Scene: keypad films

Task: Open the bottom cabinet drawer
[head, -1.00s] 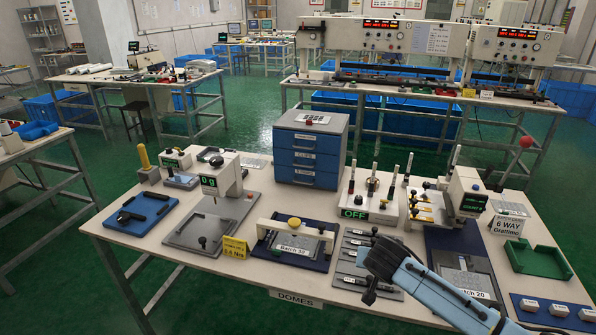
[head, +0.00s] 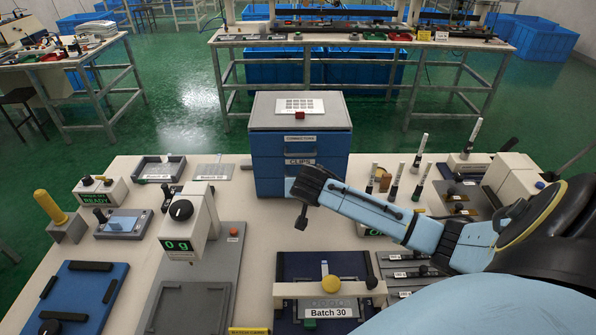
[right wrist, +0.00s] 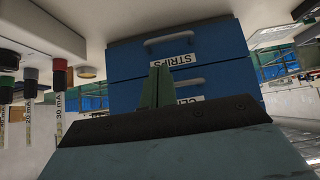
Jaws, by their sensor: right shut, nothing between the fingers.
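The blue cabinet (head: 258,146) with a grey top stands at the back of the table, and its drawers look shut. The bottom drawer (head: 268,187) is partly hidden behind my right gripper (head: 301,218). In the right wrist view, which is upside down, the bottom drawer, labelled STRIPS (right wrist: 215,55), shows near the top with a pale bar handle (right wrist: 169,39). The middle CLIPS drawer (right wrist: 130,97) is below it in that picture. My right gripper's fingers (right wrist: 157,88) are shut and empty, pointing towards the drawer fronts; contact cannot be told. My left gripper is not in view.
A press with a green display (head: 180,245) stands front left. A Batch 30 fixture (head: 330,290) lies in front. Bare tabletop (head: 250,225) lies before the cabinet.

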